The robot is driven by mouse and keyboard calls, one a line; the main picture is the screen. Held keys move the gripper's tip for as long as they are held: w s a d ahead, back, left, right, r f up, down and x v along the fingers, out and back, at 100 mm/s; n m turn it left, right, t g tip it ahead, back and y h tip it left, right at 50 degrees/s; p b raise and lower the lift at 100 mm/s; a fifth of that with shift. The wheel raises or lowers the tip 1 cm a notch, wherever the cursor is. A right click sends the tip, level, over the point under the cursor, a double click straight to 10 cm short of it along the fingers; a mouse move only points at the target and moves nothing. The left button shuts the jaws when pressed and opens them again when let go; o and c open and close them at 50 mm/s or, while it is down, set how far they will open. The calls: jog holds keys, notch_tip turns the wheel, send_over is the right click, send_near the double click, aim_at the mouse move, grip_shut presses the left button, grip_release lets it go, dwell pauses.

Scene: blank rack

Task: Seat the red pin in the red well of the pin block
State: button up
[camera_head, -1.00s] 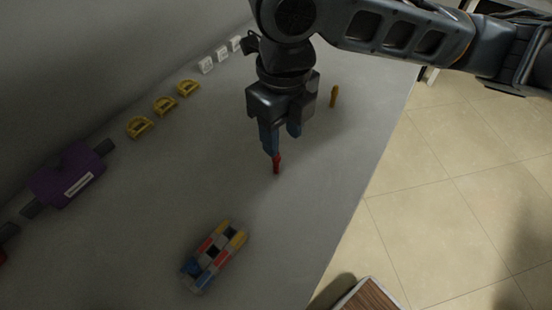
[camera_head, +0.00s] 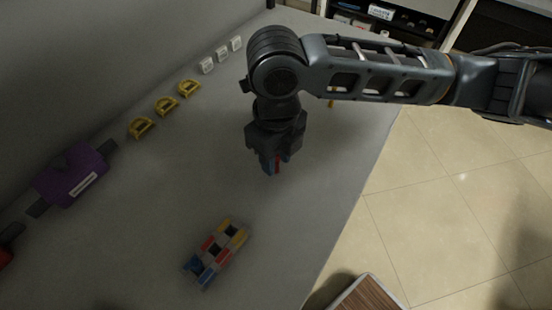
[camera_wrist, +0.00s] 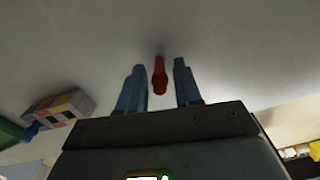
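The red pin (camera_wrist: 159,76) stands on the grey table between my gripper's two blue fingers in the wrist view, with a gap on each side. In the head view only a sliver of the pin (camera_head: 278,163) shows beside the fingers. My gripper (camera_wrist: 159,68) is open around the pin and points down at the table. The pin block (camera_head: 216,254), with red, blue, yellow and grey patches and dark wells, lies nearer the front of the table. It also shows at the left in the wrist view (camera_wrist: 66,106). I cannot make out which opening is the red well.
A purple block (camera_head: 72,177) with dark ends lies at the left. Several yellow D-shaped pieces (camera_head: 166,106) and white pieces (camera_head: 222,52) line the back. A yellow pin (camera_head: 331,104) is mostly hidden behind my arm. The table between gripper and pin block is clear.

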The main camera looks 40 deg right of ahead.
grip_shut()
jog(key=shift+r, duration=0.1)
notch_tip(320, 180, up, 18)
jog(key=w+f+m, duration=0.4)
jog(key=f+m, duration=0.1)
jog(key=m, duration=0.5)
jog(key=w+f+m+p, duration=0.1)
jog(key=w+f+m, duration=0.3)
jog(key=m, duration=0.7)
jog(key=w+f+m+p, duration=0.1)
jog(key=w+f+m, duration=0.4)
jog(key=m, duration=0.5)
jog(key=shift+w+a+f+m, duration=0.15)
jog(key=shift+w+f+m, duration=0.15)
jog(key=shift+w+m, duration=0.1)
jog(key=shift+w+f+m, duration=0.25)
jog(key=shift+f+m, duration=0.25)
jog(key=shift+m, duration=0.4)
